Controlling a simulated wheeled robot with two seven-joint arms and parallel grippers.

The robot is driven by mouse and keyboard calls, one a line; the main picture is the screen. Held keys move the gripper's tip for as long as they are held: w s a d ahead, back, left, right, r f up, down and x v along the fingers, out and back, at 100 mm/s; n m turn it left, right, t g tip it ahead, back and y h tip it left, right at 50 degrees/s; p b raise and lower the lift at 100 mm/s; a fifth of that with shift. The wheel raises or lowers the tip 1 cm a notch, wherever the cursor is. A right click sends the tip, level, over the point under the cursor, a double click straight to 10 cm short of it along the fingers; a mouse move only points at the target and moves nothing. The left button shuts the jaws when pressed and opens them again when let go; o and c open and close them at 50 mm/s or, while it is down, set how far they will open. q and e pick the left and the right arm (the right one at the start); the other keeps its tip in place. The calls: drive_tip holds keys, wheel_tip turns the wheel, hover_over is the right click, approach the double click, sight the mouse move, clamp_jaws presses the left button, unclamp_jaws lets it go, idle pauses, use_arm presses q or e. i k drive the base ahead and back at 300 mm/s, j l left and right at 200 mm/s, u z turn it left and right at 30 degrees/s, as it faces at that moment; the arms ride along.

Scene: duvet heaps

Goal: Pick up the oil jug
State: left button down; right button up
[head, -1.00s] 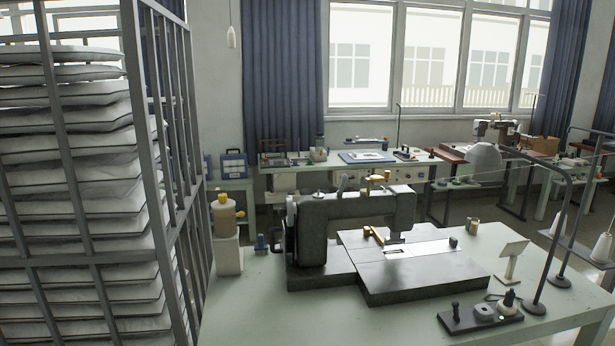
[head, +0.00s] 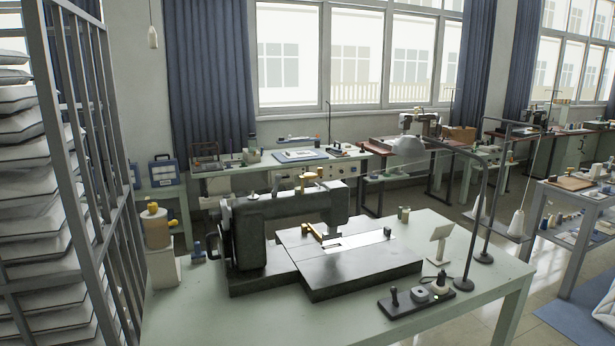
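The oil jug (head: 157,230) looks like a tan, translucent container with a yellow cap. It stands upright on a white block (head: 164,270) at the left end of the near pale-green table (head: 205,315), left of the dark sewing machine (head: 290,240). Neither of my grippers shows in the head view, and nothing touches the jug.
A tall metal rack (head: 75,150) with folded white duvets stands close on the left, near the jug. A black tool tray (head: 415,302), a small white stand (head: 440,241) and a lamp (head: 408,146) are on the right. The table's front left is clear.

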sight(404, 213)
drive_tip(key=i+l+z, duration=0.2)
drive_tip(key=z, duration=0.2)
drive_tip(key=i+l+z, duration=0.1)
drive_tip(key=i+z, duration=0.25)
drive_tip(key=i+l+z, duration=0.1)
drive_tip(key=z, duration=0.3)
drive_tip(key=i+z, duration=0.35)
drive_tip(key=i+l+z, duration=0.1)
drive_tip(key=i+z, duration=0.6)
drive_tip(key=i, duration=1.6)
drive_tip(key=i+u, duration=0.1)
drive_tip(key=i, duration=0.6)
drive_tip(key=i+l+u, duration=0.1)
drive_tip(key=i, duration=0.65)
drive_tip(key=i+j+u, duration=0.1)
drive_tip(key=i+u, duration=0.7)
drive_tip(key=u, duration=0.15)
drive_tip(key=i+l+u, duration=0.25)
drive_tip(key=i+u, duration=0.2)
drive_tip(key=i+j+u, duration=0.1)
drive_tip(key=i+u, duration=0.15)
drive_tip(key=u, duration=0.15)
drive_tip(key=i+u, duration=0.25)
drive_tip(key=u, duration=0.15)
drive_tip(key=i+u, duration=0.4)
drive_tip(key=i+l+u, duration=0.1)
drive_tip(key=u, duration=0.3)
